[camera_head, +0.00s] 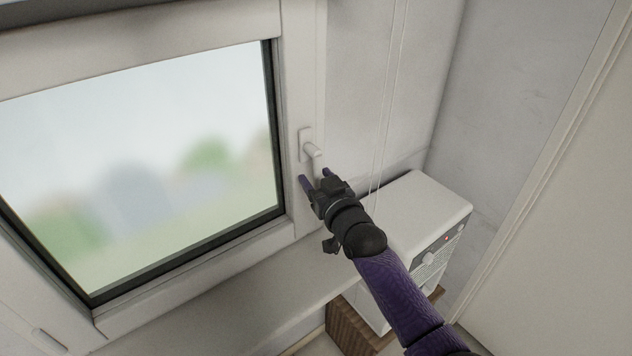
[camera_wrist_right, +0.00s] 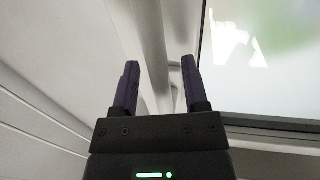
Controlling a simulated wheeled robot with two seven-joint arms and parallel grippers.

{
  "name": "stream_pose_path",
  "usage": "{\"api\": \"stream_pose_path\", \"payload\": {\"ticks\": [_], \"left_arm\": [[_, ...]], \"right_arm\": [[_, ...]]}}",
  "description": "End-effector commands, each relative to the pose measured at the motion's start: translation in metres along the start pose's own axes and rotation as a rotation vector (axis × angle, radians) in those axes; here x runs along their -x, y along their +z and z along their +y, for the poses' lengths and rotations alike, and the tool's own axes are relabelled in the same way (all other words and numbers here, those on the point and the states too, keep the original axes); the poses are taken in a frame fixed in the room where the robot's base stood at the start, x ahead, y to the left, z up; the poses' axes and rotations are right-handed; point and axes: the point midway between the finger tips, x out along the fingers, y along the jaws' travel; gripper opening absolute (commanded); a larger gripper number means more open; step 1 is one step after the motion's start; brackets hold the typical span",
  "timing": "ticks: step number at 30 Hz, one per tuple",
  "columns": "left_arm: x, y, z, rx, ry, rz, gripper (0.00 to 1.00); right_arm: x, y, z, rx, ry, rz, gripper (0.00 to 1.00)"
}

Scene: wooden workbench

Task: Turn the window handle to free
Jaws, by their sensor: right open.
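The white window handle (camera_head: 312,151) is mounted on the right side of the window frame (camera_head: 299,100). Its lever points downward from a white base plate. My right gripper (camera_head: 315,176) is at the lower end of the lever, with its two purple fingers apart. In the right wrist view a pale bar that looks like the lever (camera_wrist_right: 155,60) runs between the open fingers (camera_wrist_right: 159,64). I cannot tell whether a finger touches it. My left gripper is not in view.
A white box-shaped appliance (camera_head: 420,205) with a front panel stands to the right of my right arm, under the thin hanging cords (camera_head: 381,130). The window sill (camera_head: 240,300) runs below the window. A wall and a pale panel are at the right.

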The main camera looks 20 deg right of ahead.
Motion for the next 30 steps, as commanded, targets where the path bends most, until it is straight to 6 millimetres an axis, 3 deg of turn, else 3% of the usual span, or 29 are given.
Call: {"api": "stream_pose_path", "payload": {"ticks": [8, 16, 30], "left_arm": [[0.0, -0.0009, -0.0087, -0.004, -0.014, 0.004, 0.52], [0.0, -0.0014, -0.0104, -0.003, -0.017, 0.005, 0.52], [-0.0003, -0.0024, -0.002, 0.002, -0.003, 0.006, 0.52]], "right_arm": [[-0.0024, -0.0002, -0.0002, 0.0, 0.0, -0.001, 0.58], [-0.0022, -0.0001, -0.0002, 0.0, 0.0, -0.001, 0.01], [-0.0021, 0.0001, -0.0001, 0.0, 0.0, -0.001, 0.0]]}}
